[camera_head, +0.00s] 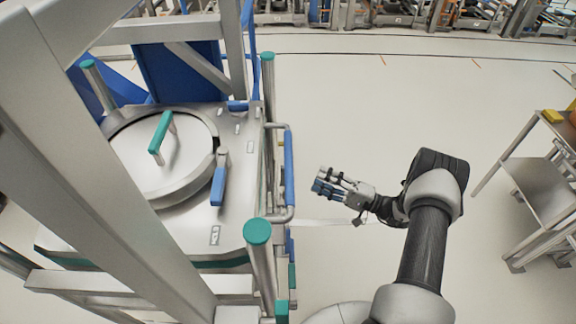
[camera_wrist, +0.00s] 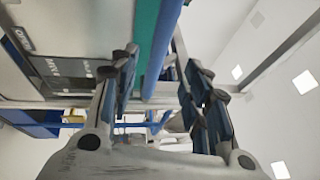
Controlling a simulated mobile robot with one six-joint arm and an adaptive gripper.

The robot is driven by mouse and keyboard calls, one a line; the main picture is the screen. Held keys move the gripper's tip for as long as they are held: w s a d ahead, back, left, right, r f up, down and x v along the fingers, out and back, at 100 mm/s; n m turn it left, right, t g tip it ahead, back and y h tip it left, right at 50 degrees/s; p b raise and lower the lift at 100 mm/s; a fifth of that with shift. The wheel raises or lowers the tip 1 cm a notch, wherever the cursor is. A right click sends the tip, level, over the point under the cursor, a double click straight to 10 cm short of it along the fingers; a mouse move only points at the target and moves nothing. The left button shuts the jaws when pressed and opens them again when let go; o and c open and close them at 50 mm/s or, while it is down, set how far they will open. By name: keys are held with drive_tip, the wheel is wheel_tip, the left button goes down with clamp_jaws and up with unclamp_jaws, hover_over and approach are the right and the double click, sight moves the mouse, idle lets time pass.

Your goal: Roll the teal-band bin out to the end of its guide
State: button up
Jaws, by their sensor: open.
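The metal bin (camera_head: 190,225) stands at left in the head view, with a teal band (camera_head: 215,262) along its lower edge. Its round lid (camera_head: 185,180) is down and has a teal handle (camera_head: 161,135); a blue-handled latch (camera_head: 219,185) lies beside it. A push bar with a blue grip (camera_head: 289,165) runs along the bin's right side. My gripper (camera_head: 319,184) is open and empty, a little right of the blue grip and apart from it. The wrist view shows a teal strip (camera_wrist: 145,35) and a blue bar (camera_wrist: 163,45) between the spread fingers.
A teal-capped post (camera_head: 258,232) stands at the bin's near right corner. A pale metal frame (camera_head: 95,150) crosses the left side of the head view. A shelf cart (camera_head: 540,190) stands at far right. The floor (camera_head: 400,95) between is clear, with a thin pale strip (camera_head: 330,222).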

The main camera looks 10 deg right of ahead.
sight(288, 166)
drive_tip(key=x, duration=1.2)
drive_tip(key=shift+w+b, duration=0.1)
drive_tip(key=shift+b, duration=0.25)
clamp_jaws()
